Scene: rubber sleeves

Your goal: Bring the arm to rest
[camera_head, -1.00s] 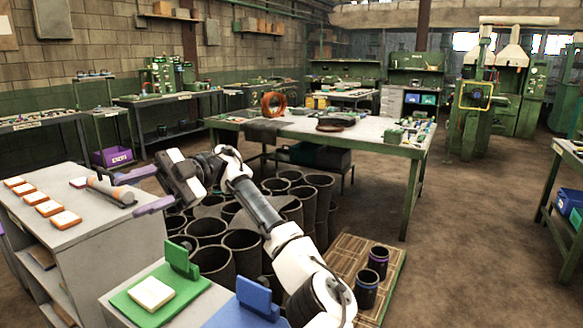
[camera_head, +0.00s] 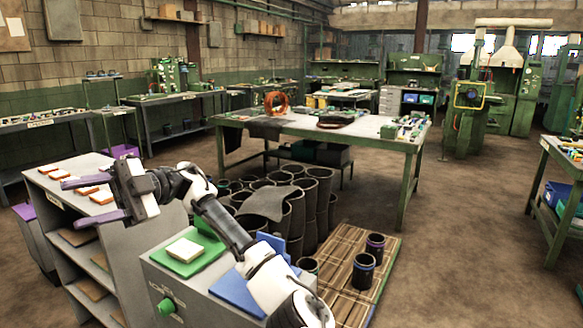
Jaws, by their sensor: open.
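My gripper (camera_head: 80,199) reaches to the left with its two purple fingers spread apart. Nothing shows held between them. It hovers in front of the top of a grey shelf cabinet (camera_head: 150,232), where several orange-and-white blocks (camera_head: 47,168) lie; the gripper partly covers some of them. My arm (camera_head: 225,230) stretches from the lower middle over a grey box. Black rubber sleeves (camera_head: 297,205) stand crowded behind the arm. Two separate sleeves (camera_head: 362,272) stand on a wooden pallet.
The grey box (camera_head: 200,285) under my arm bears a green tray (camera_head: 196,258) with a pale block (camera_head: 184,250), and a blue tray (camera_head: 240,292). A green-legged worktable (camera_head: 370,133) stands behind the sleeves. The floor (camera_head: 470,240) at right is open.

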